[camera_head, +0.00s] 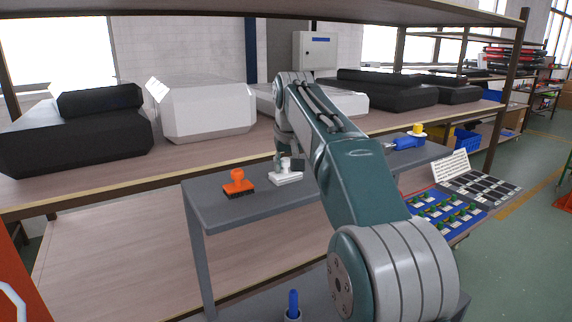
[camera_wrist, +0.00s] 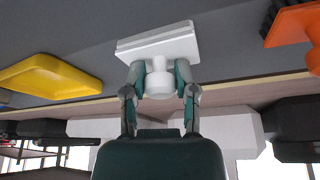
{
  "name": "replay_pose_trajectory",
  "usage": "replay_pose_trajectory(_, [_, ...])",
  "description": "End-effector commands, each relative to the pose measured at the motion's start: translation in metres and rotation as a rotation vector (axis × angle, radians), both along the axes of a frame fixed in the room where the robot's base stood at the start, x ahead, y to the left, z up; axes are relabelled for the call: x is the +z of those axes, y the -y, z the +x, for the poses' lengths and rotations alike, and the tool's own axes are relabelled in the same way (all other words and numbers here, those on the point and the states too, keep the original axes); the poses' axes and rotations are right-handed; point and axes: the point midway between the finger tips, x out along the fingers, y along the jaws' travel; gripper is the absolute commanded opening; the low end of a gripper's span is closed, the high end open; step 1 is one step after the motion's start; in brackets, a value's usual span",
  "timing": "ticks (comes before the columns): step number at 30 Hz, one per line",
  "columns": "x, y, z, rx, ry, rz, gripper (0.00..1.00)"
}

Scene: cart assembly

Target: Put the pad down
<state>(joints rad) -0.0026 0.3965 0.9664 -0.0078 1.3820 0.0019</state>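The white pad, a flat block with a round knob, is at the grey cart top in the head view (camera_head: 287,178). It also shows in the wrist view (camera_wrist: 158,48). My gripper (camera_wrist: 161,72) has its two fingers on either side of the knob and looks shut on it. In the head view, my gripper (camera_head: 283,161) is small and partly hidden by my arm. The pad's base looks level and very close to the grey top. I cannot tell whether it touches.
An orange-handled brush-like tool (camera_head: 238,184) stands left of the pad on the grey cart top (camera_head: 225,208). A yellow tray (camera_wrist: 50,77) shows in the wrist view. A blue tool (camera_head: 405,142) lies to the right. A wooden shelf with black and white blocks (camera_head: 203,108) runs behind.

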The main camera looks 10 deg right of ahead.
Motion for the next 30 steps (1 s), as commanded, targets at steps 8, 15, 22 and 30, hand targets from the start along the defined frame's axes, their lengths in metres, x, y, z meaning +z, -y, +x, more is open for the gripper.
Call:
replay_pose_trajectory(8, [0.0,0.0,0.0,0.0,-0.001,0.0,0.71])
replay_pose_trajectory(15, [0.003,0.0,0.0,0.0,0.0,0.0,0.71])
replay_pose_trajectory(22, [0.037,0.0,-0.014,0.0,0.005,0.0,0.71])
replay_pose_trajectory(30, [0.081,-0.001,-0.032,0.001,0.003,0.001,0.71])
